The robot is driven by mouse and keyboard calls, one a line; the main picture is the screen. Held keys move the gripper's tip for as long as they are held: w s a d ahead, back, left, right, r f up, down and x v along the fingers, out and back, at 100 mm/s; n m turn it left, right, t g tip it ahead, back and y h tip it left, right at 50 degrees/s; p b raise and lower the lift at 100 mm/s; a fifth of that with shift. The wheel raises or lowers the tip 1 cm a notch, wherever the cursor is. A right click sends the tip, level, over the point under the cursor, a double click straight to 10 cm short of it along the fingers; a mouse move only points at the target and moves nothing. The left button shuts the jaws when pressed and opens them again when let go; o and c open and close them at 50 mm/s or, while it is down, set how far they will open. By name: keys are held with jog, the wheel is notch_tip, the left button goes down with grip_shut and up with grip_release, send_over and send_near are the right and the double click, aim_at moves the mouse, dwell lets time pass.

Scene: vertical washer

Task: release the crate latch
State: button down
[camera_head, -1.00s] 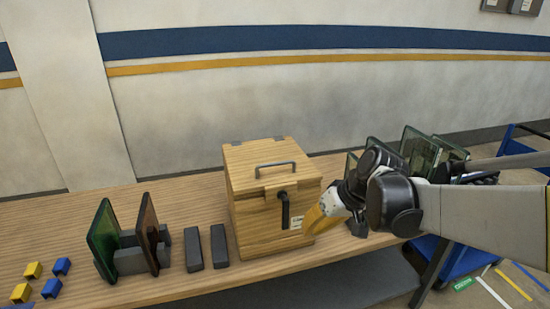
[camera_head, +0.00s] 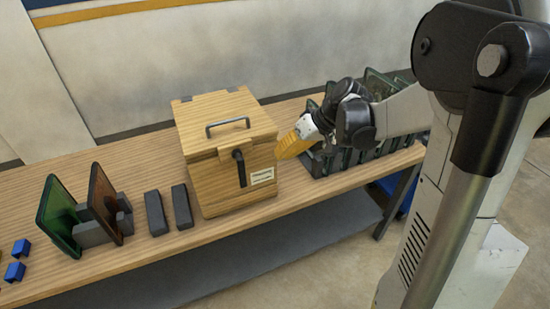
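A light wooden crate (camera_head: 206,182) stands on the bench with its lid down and a dark handle (camera_head: 228,126) on top. The dark latch lever (camera_head: 240,168) hangs down on its front face, beside a small white label (camera_head: 262,177). My gripper (camera_head: 279,152) comes in from the right, its yellow fingers pointing left at the crate's right front edge. In this view the fingertips meet the edge of the crate, and I cannot tell whether they touch it. The fingers overlap, so their opening is hidden. The latch is in full view.
The wooden bench (camera_head: 140,254) holds two dark blocks (camera_head: 168,209) and a rack with green and brown panels (camera_head: 84,214) left of the crate. A rack of green panels (camera_head: 360,152) stands to the right, behind my arm. Small blue pieces (camera_head: 16,271) lie far left.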

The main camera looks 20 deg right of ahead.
aim_at(240, 169)
jog(key=w+a+f+b, duration=0.2)
jog(key=w+a+f, duration=0.1)
jog(key=a+f, duration=0.3)
jog(key=shift+a+f+b, duration=0.15)
jog(key=shift+a+b, duration=0.2)
jog(key=shift+a, duration=0.5)
jog(key=shift+w+f+b, duration=0.15)
jog(key=shift+f+b, duration=0.05)
jog(key=shift+b, duration=0.15)
jog(key=shift+a+y, duration=0.15)
jog(key=shift+y, duration=0.25)
